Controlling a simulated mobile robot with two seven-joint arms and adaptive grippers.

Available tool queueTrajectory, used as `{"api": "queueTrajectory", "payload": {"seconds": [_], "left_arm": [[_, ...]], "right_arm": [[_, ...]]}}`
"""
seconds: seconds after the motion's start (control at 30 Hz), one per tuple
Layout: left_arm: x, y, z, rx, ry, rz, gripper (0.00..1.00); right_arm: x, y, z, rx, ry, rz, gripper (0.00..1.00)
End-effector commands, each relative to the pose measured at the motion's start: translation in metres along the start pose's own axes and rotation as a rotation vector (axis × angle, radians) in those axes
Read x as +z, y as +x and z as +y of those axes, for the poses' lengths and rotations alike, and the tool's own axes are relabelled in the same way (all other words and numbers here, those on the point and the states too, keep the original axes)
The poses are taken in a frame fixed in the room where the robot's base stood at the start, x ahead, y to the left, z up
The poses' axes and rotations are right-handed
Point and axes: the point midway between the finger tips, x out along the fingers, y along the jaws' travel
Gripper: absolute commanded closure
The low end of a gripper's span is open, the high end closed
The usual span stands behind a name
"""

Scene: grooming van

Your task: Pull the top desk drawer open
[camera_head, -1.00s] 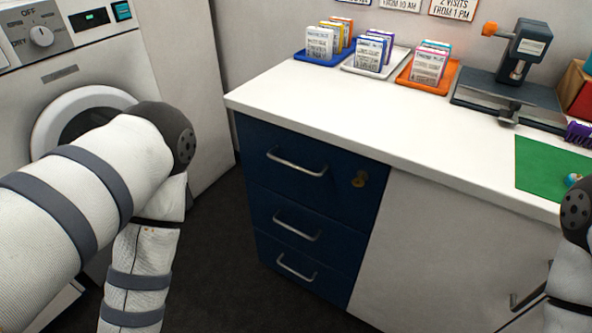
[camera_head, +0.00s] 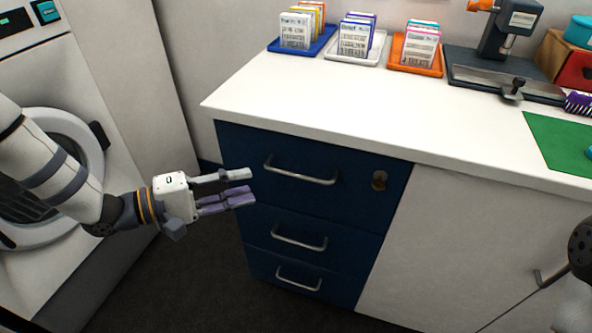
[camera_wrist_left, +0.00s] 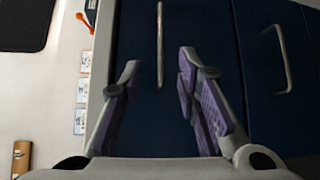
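The top desk drawer (camera_head: 300,198) is a dark blue front, closed flush with the drawers below it.
Two lower drawers have handles (camera_head: 298,240). The white desktop (camera_head: 290,95) overhangs the drawers and carries card trays (camera_head: 415,58), a clamp device (camera_head: 505,50) and a green mat (camera_head: 560,140). A washing machine (camera_head: 110,60) stands left. The floor before the drawers is clear.

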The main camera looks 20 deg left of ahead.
Motion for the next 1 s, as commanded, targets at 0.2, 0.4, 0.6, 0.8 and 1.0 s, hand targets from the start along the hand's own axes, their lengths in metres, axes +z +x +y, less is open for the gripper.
{"api": "queueTrajectory", "payload": {"seconds": [0.2,0.4,0.6,0.8,1.0], "left_arm": [[0.002,0.049,-0.005,-0.005,-0.005,-0.005,0.70],[0.002,0.095,-0.004,-0.006,-0.004,-0.004,0.70],[0.002,0.116,-0.002,-0.004,-0.002,-0.002,0.70],[0.002,0.117,-0.002,-0.004,-0.002,-0.001,0.70],[0.002,0.117,-0.001,-0.004,-0.001,-0.001,1.00]], "right_arm": [[0.005,0.012,0.001,0.002,0.000,-0.029,0.60],[0.008,0.018,0.001,0.003,0.000,-0.044,0.60],[0.009,0.019,0.001,0.003,-0.001,-0.047,0.60],[0.009,0.019,0.001,0.003,-0.001,-0.047,0.60],[0.008,0.019,0.001,0.003,-0.001,-0.046,0.60]]}}
